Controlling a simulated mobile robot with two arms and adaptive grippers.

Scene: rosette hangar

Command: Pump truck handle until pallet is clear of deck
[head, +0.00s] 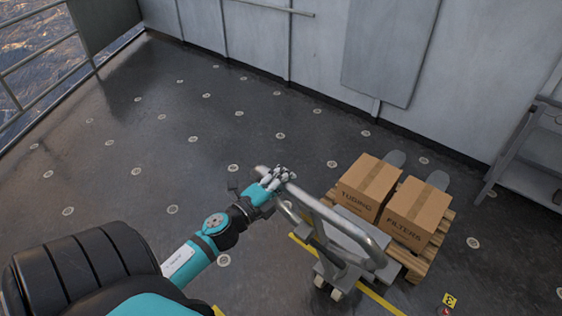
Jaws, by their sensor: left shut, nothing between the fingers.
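The pallet truck's grey handle (335,222) is a loop that leans up toward me in the head view. Its truck body (345,262) and small wheels stand on the dark deck below. My left gripper (283,176) is shut and empty at the handle's upper left end. I cannot tell whether it touches the bar. The wooden pallet (414,262) sits over the forks, whose rounded grey tips (438,180) show past its far side. Any gap between pallet and deck cannot be made out. My right gripper is out of view.
Boxes marked TUBING (360,195) and FILTERS (408,219) stand on the pallet. A grey metal stand (525,175) is at the right, near the wall (310,50). A railing (45,65) borders water at upper left. The studded deck (130,150) left of the truck is clear.

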